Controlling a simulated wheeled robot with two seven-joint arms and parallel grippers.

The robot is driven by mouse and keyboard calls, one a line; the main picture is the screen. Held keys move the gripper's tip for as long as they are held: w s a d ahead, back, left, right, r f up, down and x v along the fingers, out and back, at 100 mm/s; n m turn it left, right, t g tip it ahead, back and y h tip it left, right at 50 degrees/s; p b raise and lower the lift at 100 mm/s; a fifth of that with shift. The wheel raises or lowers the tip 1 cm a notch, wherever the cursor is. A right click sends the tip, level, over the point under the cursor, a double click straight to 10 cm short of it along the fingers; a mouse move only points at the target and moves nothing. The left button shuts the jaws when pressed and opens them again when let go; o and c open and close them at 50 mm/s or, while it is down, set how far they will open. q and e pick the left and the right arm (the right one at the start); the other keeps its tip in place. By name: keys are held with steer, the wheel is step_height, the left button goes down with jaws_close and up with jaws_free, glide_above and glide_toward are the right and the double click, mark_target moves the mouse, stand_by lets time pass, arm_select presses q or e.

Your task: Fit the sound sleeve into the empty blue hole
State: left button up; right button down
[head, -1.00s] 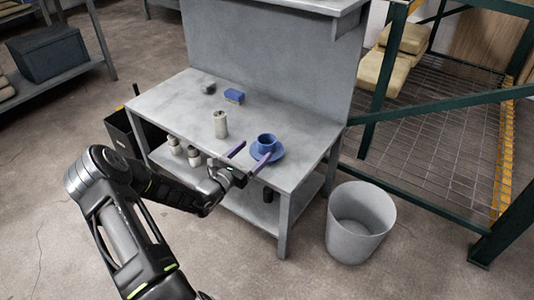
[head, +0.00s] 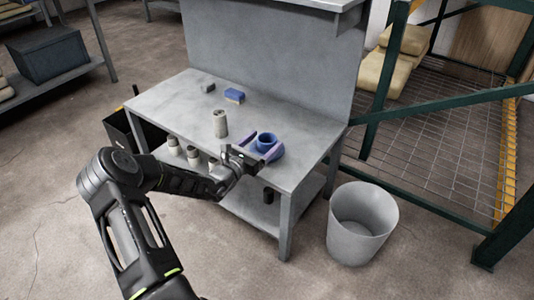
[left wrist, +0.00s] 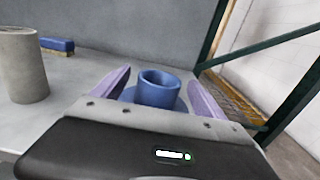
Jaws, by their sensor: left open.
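A blue round piece with an open-topped tube and a wide flange (head: 266,141) stands upright on the grey workbench near its right front; it also shows in the left wrist view (left wrist: 159,88). My left gripper (head: 265,145) is open, with one purple finger on either side of the tube and gaps visible in the left wrist view. A grey cylinder (head: 220,124) with a dark spot at its top stands on the bench to the left, also in the left wrist view (left wrist: 22,68). I cannot tell which is the sleeve. My right gripper is not in view.
A blue block (head: 234,96) and a small grey block (head: 208,87) lie farther back on the workbench (head: 175,101). Several cylinders (head: 193,155) stand on its lower shelf. A grey bin (head: 361,222) is on the floor at right. A back panel rises behind the bench.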

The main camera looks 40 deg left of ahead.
arm_select(q)
steer(key=shift+w, duration=1.1)
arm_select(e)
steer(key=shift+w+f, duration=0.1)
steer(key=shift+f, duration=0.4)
arm_select(q)
steer(key=shift+c, duration=0.5)
steer(key=c, duration=1.6)
